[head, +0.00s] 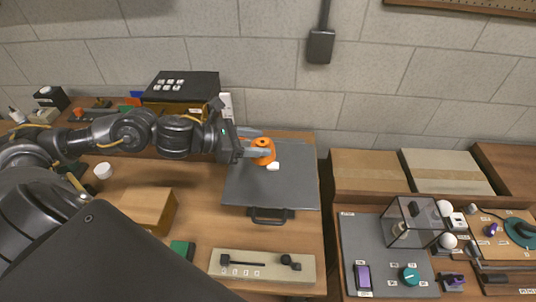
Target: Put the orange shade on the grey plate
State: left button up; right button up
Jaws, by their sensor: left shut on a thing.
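The orange shade (263,158) is a small orange piece with a hole in its top. My left gripper (262,147) reaches in from the left and is shut on the shade, with its fingers on either side. The shade is over the back part of the grey plate (250,190), a flat dark slab with a handle at its front. I cannot tell whether the shade touches the plate or hangs just above it. My right gripper is not in view.
A small white piece (273,167) is on the plate just in front of the shade. A wooden block (149,208) and a beige strip with dark parts (235,271) stand nearer. A black box (182,86) stands at the back. A second table with panels is at the right.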

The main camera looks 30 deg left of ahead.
pick_arm(q)
jog(key=w+f, duration=0.1)
jog(key=f, duration=0.1)
jog(key=w+d+f+p, duration=0.1)
jog(key=w+f, duration=0.1)
jog(key=shift+w+d+f, duration=0.1)
jog(key=shift+w+f, duration=0.1)
jog(key=shift+f, duration=0.1)
jog(key=shift+w+d+f+p, duration=0.1)
jog(key=shift+w+f+p, duration=0.15)
jog(key=shift+p, duration=0.2)
notch_tip(320, 180, down, 2)
jog(key=shift+f+p, duration=0.15)
jog(key=shift+p, duration=0.7)
jog(key=shift+f, duration=0.3)
jog(key=shift+s, duration=0.1)
jog(key=shift+f, duration=0.1)
jog(key=shift+f, duration=0.1)
jog(key=o, duration=1)
